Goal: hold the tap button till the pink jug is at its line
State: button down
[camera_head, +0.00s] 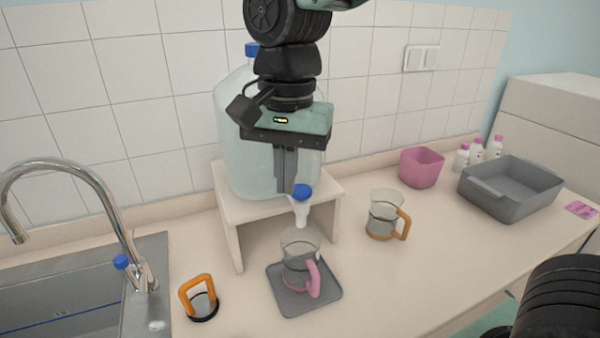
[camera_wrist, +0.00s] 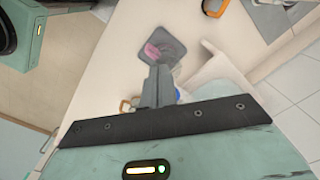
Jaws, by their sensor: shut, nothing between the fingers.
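The pink jug (camera_head: 296,265) is clear with a pink handle (camera_head: 314,279). It stands upright on a grey mat (camera_head: 280,296) under the tap. A dark line shows round its upper part; I cannot tell the water level against it. The tap (camera_head: 301,213) has a blue button (camera_head: 302,191) on top and sits at the front of the big clear water bottle (camera_head: 238,150). My gripper (camera_head: 287,190) is shut and empty, pointing down just left of the button in the head view; I cannot tell if it touches. In the wrist view my gripper (camera_wrist: 158,70) partly covers the mat (camera_wrist: 176,48).
The bottle rests on a beige stand (camera_head: 232,208). An orange-handled jug (camera_head: 383,218) stands to the right, an orange-handled item (camera_head: 203,303) to the left beside the sink (camera_head: 70,300). A pink pot (camera_head: 422,168) and grey tray (camera_head: 512,190) stand further right.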

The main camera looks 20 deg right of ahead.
aim_at(301, 189)
jog(key=w+d+r+m, duration=0.5)
jog(key=w+r+m, duration=0.3)
jog(key=m, duration=0.2)
jog(key=shift+d+h+p, duration=0.15)
jog(key=shift+h+p, duration=0.15)
jog(key=shift+h, duration=0.1)
jog(key=f+p, duration=0.1)
jog(key=f, duration=0.6)
jog(key=f+p, duration=0.2)
jog(key=f, duration=0.4)
jog(key=shift+d+f, duration=0.2)
jog(key=shift+f, duration=0.3)
